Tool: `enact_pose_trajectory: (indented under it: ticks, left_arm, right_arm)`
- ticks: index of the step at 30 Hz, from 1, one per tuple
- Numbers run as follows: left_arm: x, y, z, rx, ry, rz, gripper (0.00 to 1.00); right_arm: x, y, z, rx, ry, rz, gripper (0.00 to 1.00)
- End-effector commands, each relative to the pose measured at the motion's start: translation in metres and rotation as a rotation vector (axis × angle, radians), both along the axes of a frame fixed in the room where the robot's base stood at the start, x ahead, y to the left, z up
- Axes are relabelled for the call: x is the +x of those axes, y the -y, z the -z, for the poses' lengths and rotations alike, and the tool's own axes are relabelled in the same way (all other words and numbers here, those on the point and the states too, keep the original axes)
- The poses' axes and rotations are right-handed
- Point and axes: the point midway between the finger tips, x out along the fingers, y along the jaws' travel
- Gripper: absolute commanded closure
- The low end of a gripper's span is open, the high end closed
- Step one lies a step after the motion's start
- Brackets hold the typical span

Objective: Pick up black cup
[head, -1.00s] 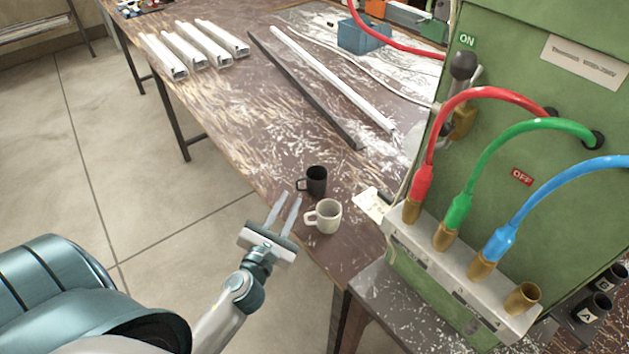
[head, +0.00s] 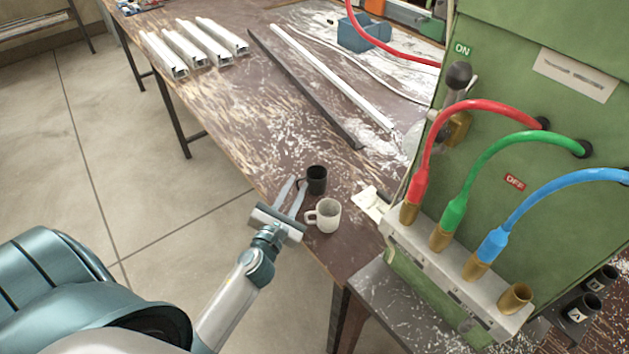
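The black cup (head: 317,179) stands upright near the left edge of the wooden bench, its handle pointing left. A white cup (head: 328,215) stands just in front of it, also with its handle to the left. My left gripper (head: 293,192) is open, its two fingers pointing up the picture toward the black cup's handle side. One fingertip is close to the black cup's handle; I cannot tell whether they touch. The other finger lies left of the white cup. Nothing shows between the fingers. My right gripper is not in the picture.
The green machine (head: 540,120) with red, green and blue hoses stands at the right. A dark bar (head: 300,85) and a white bar (head: 335,80) lie behind the cups. Several white profiles (head: 190,45) lie at the back left. The bench between is clear.

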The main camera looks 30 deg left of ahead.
Motion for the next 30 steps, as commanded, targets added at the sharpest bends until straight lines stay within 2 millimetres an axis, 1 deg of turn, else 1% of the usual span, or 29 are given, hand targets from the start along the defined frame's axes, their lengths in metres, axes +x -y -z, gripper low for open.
enact_pose_trajectory:
  ticks: [10,11,12,13,14,25,30]
  left_arm:
    - [-0.0004,0.0001,0.0002,0.000,0.000,0.000,0.80]
    - [-0.0004,0.0001,0.0002,0.000,0.000,0.000,0.82]
    - [-0.0004,0.0001,0.0002,0.000,0.000,0.000,0.92]
    - [-0.0004,0.0000,0.0002,0.000,0.000,0.000,0.99]
    - [-0.0004,0.0000,0.0002,0.000,0.000,0.000,1.00]
    - [-0.0004,-0.0001,0.0002,0.001,0.000,0.000,1.00]
    - [-0.0003,-0.0004,-0.0037,0.002,0.001,0.000,1.00]
  right_arm:
    - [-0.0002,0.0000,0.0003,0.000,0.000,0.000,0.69]
    - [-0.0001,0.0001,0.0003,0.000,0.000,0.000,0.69]
    - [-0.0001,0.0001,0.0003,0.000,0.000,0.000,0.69]
    - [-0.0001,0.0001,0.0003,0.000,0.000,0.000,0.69]
    - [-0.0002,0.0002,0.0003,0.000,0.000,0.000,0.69]
    - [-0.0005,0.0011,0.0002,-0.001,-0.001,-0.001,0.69]
    - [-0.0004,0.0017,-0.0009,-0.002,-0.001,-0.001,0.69]
